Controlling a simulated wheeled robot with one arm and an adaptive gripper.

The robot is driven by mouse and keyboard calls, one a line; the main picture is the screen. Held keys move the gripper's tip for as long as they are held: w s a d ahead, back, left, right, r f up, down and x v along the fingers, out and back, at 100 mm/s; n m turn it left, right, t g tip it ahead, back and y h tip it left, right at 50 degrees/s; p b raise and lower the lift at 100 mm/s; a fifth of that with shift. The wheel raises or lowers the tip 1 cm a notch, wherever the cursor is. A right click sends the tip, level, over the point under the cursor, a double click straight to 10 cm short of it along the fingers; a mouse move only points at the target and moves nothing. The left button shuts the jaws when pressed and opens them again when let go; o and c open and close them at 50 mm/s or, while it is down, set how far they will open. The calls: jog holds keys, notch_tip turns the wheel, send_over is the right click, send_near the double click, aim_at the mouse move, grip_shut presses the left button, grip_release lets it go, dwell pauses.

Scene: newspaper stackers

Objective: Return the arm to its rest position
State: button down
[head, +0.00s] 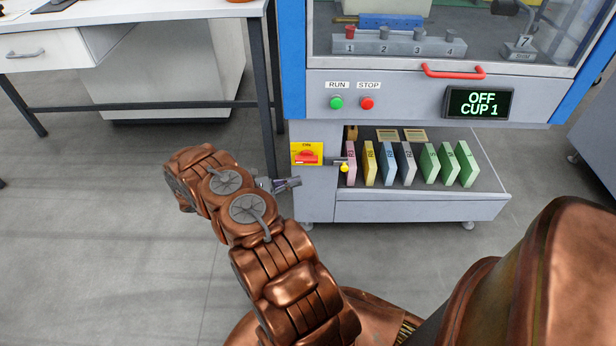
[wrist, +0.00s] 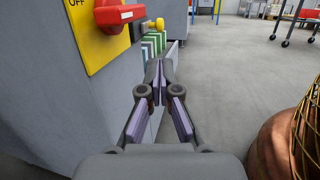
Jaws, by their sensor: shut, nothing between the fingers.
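My arm, in copper-coloured links, reaches forward in the head view. My gripper (head: 287,184) is at its end, beside the left side of the machine cabinet (head: 425,209). In the wrist view my gripper (wrist: 159,84) is shut with its fingertips together and nothing between them. It is beside the grey cabinet wall, below and to the right of the red switch handle (wrist: 119,14) on its yellow plate (wrist: 94,42). In the head view the fingers are small and partly hidden by the wrist.
The cabinet has a RUN button (head: 336,103), a STOP button (head: 367,103), a red door handle (head: 453,72) and a display (head: 479,103) reading OFF CUP 1. Several coloured cards stand on its open shelf. A white desk (head: 130,20) is at upper left. Grey floor is free on the left.

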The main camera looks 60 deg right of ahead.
jog(key=shift+w+a, duration=0.4)
jog(key=shift+w, duration=0.05)
dwell(0.4)
jog(key=a+r+m+t+y+p, duration=0.15)
jog(key=a+r+p, duration=0.25)
jog(key=r, duration=0.6)
jog(key=a+r+m+t+y+p, duration=0.1)
jog(key=a+r+m+y+p, duration=0.2)
jog(key=r, duration=0.6)
jog(key=a+r+m+t+y+p, duration=0.1)
jog(key=a+r+p, duration=0.35)
jog(key=r, duration=0.55)
jog(key=s+a+r+m+t+y+p, duration=0.1)
jog(key=s+a+r+t+y+p, duration=0.1)
jog(key=s+a+r+p, duration=0.3)
jog(key=s+a+r+t+y+p, duration=0.3)
jog(key=s+a+r+t+p, duration=0.1)
jog(key=a+r, duration=0.8)
jog(key=s+a+r+m+t+y+p, duration=0.1)
jog(key=s+a+r+t+y+p, duration=0.1)
jog(key=s+a+r+p, duration=0.4)
jog(key=a+r+t+p, duration=0.1)
jog(key=a+r, duration=0.2)
jog(key=a, duration=0.2)
jog(key=shift+a+m+t, duration=0.35)
jog(key=shift+d+y, duration=0.15)
jog(key=shift+y, duration=0.1)
